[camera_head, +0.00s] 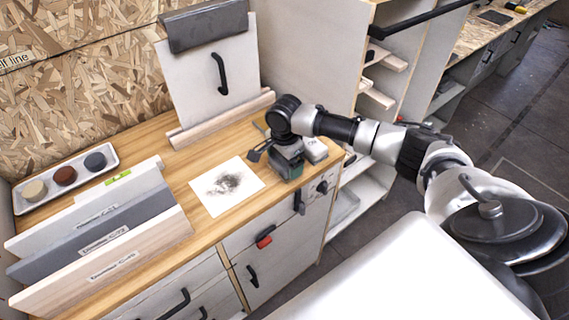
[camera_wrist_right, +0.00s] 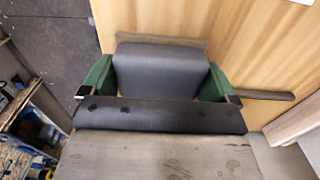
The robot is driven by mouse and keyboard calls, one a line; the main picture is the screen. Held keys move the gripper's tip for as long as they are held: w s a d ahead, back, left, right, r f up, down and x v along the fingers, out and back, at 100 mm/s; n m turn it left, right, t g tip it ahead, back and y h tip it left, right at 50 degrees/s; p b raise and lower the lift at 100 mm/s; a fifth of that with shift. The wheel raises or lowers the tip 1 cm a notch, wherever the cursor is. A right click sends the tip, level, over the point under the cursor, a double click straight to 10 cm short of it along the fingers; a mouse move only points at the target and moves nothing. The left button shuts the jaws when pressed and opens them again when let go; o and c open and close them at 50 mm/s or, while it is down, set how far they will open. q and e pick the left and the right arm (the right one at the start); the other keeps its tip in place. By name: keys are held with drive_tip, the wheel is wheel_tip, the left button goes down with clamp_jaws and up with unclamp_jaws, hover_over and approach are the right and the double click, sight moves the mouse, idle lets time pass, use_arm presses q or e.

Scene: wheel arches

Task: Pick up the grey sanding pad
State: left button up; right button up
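My right gripper (camera_head: 283,152) is low over the worktop at its right end. In the right wrist view a dark grey padded block (camera_wrist_right: 165,72) lies between two green side pieces, behind a black bar with holes. Whether the fingers are closed on it cannot be made out. A dark grey round pad (camera_head: 95,161) sits in the white tray (camera_head: 106,181) at the far left, well away from the gripper. Which one is the sanding pad is unclear. My left gripper is not in view.
A white sheet with a black smudge (camera_head: 213,200) lies left of the gripper. A small light grey block (camera_head: 314,149) is just right of it. Upright boards (camera_head: 125,235) stand at the front left. A leaning white panel (camera_head: 192,90) stands behind. Reddish and beige discs share the tray.

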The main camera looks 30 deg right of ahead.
drive_tip(key=shift+c, duration=1.3)
drive_tip(key=shift+r, duration=0.45)
drive_tip(key=r, duration=0.2)
drive_tip(key=s+r+b, duration=0.1)
drive_tip(key=shift+d+r, duration=0.3)
drive_tip(key=shift+r, duration=0.05)
drive_tip(key=s+d+r+b, duration=0.1)
drive_tip(key=s+d+r, duration=0.3)
drive_tip(key=s, duration=0.5)
wheel_tip(320, 180, up, 2)
drive_tip(key=shift+s+r, duration=0.2)
drive_tip(key=shift+s, duration=0.15)
